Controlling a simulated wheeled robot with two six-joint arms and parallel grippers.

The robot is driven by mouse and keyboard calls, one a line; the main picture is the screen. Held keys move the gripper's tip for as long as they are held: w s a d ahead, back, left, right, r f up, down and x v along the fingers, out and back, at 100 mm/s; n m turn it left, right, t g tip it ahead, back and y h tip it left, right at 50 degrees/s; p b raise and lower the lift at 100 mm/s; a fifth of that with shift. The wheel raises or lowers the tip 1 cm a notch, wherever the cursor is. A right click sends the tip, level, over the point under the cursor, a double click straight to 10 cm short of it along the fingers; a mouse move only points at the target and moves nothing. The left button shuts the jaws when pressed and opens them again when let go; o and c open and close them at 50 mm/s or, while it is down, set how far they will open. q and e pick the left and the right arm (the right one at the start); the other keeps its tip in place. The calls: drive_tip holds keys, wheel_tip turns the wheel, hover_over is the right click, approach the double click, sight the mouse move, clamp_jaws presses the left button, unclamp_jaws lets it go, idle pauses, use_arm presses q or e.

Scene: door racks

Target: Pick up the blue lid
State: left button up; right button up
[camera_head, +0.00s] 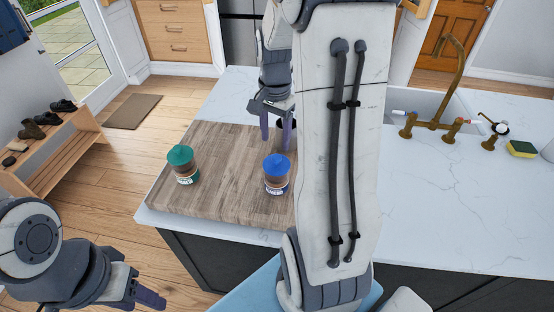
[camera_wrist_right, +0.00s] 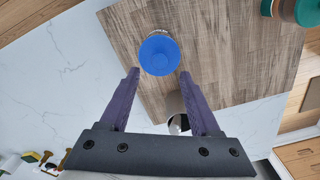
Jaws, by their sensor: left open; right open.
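The blue lid (camera_head: 277,164) sits on top of a jar (camera_head: 276,187) with a label, upright on the wooden board. In the right wrist view the blue lid (camera_wrist_right: 159,54) lies just beyond the fingertips, centred between them. My right gripper (camera_head: 275,135) is open and empty, behind the jar in the head view, with its fingers pointing down. The right wrist view shows its two purple fingers (camera_wrist_right: 159,73) spread apart. My left gripper (camera_head: 148,300) is at the bottom left, open, away from the board and off the counter.
A second jar (camera_head: 186,172) with a green lid (camera_head: 180,155) stands on the left of the wooden board (camera_head: 230,205). A small, partly hidden object (camera_wrist_right: 178,122) lies near the right gripper. A brass faucet (camera_head: 440,110) and sponge (camera_head: 521,149) are on the right. My right arm hides the counter's middle.

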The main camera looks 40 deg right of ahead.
sight(277, 156)
drive_tip(key=shift+f, duration=0.7)
drive_tip(key=shift+f+p, duration=0.35)
drive_tip(key=shift+p, duration=0.05)
drive_tip(key=f, duration=0.2)
drive_tip(key=f+p, duration=0.1)
drive_tip(key=shift+d+f, duration=0.25)
drive_tip(key=shift+f, duration=0.45)
clamp_jaws()
